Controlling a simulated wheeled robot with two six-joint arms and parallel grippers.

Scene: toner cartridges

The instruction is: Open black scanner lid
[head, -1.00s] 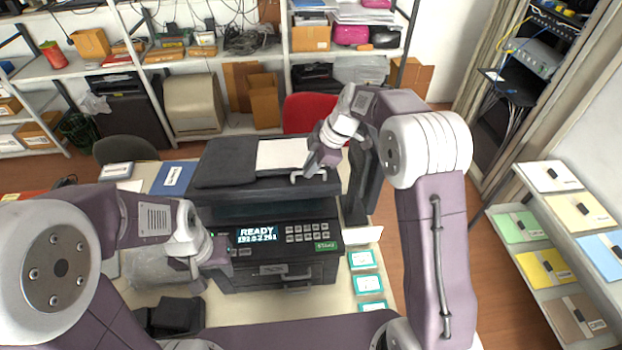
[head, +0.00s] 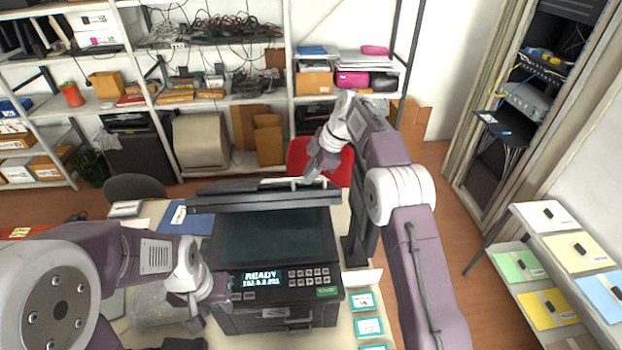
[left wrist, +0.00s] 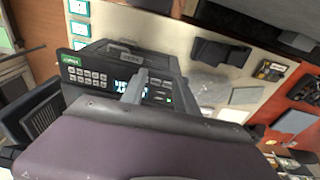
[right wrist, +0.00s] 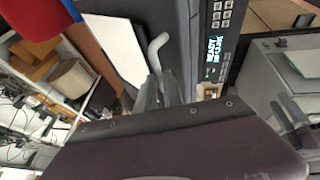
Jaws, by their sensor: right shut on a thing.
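The scanner (head: 275,320) is a dark machine with a lit READY panel, on the table in the head view. Its black lid (head: 265,202) is raised and seen nearly edge-on, with the dark glass bed (head: 270,238) visible below it. My right gripper (head: 314,174) is shut on the light grey lid handle (right wrist: 157,48) at the lid's raised edge. My left gripper (head: 222,291) is beside the panel's left end, low at the scanner's front. Its fingers (left wrist: 137,88) show in front of the panel in the left wrist view; their gap is unclear.
Teal-edged cards (head: 367,326) lie right of the scanner. A blue folder (head: 188,221) lies behind it to the left. A red chair (head: 325,160) stands behind the table. Shelves line the back wall, and a side rack (head: 540,267) holds coloured folders at right.

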